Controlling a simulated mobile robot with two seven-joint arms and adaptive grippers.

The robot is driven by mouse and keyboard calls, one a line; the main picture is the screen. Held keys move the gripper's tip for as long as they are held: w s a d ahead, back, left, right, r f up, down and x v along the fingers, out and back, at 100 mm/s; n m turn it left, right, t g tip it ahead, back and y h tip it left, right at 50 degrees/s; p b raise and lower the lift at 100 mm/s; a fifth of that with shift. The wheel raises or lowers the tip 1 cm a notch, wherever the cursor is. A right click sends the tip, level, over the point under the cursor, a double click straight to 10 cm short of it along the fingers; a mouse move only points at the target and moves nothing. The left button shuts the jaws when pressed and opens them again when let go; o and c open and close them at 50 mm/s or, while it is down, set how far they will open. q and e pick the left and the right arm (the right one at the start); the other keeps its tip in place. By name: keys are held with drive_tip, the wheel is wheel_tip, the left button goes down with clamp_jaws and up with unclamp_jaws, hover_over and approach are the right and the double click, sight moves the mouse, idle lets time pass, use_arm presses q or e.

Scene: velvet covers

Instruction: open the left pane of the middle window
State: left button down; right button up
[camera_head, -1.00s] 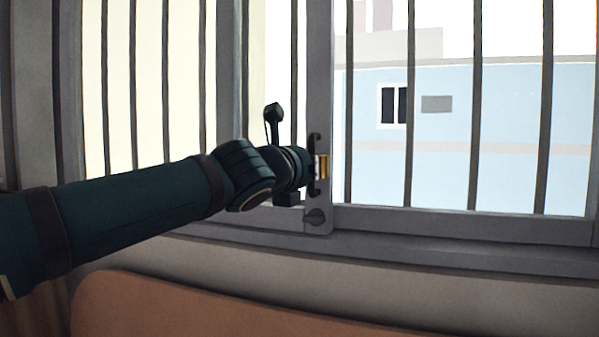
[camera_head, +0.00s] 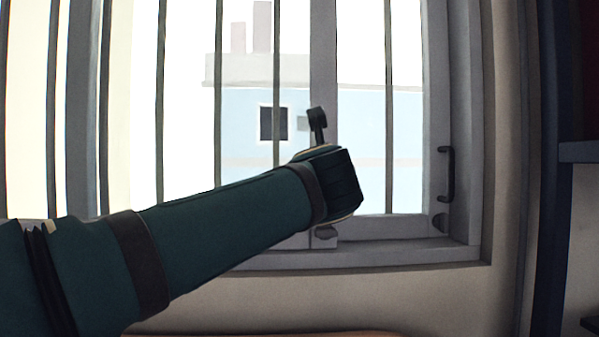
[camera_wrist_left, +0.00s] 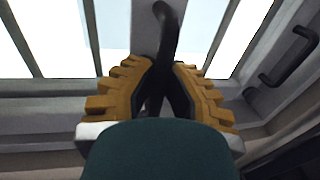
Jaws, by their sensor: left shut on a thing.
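The left pane's grey upright edge frame (camera_head: 323,60) stands behind my left wrist in the head view. My left gripper (camera_wrist_left: 159,78) shows its yellow ridged fingers in the left wrist view, shut on a dark bar handle (camera_wrist_left: 168,30) on that frame. In the head view my own wrist hides the fingers and most of the handle. A dark latch (camera_head: 326,232) sits low on the same frame. Another grey upright (camera_head: 81,110) stands far left; I cannot tell for sure whether it is this pane's other edge. My right gripper is not in view.
A second dark handle (camera_head: 447,175) is on the upright at the window's right side, apart from my gripper; it also shows in the wrist view (camera_wrist_left: 289,57). Dark vertical bars (camera_head: 390,120) stand behind the glass. A shelf edge (camera_head: 580,151) is at far right. Brown furniture lies low in front.

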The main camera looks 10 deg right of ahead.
use_arm(q)
drive_tip(key=shift+s+d, duration=0.1)
drive_tip(key=shift+d, duration=0.35)
drive_tip(key=c, duration=1)
unclamp_jaws()
drive_tip(key=shift+d, duration=0.1)
drive_tip(key=shift+a, duration=0.2)
drive_tip(key=v, duration=1.2)
drive_tip(key=shift+d, duration=0.1)
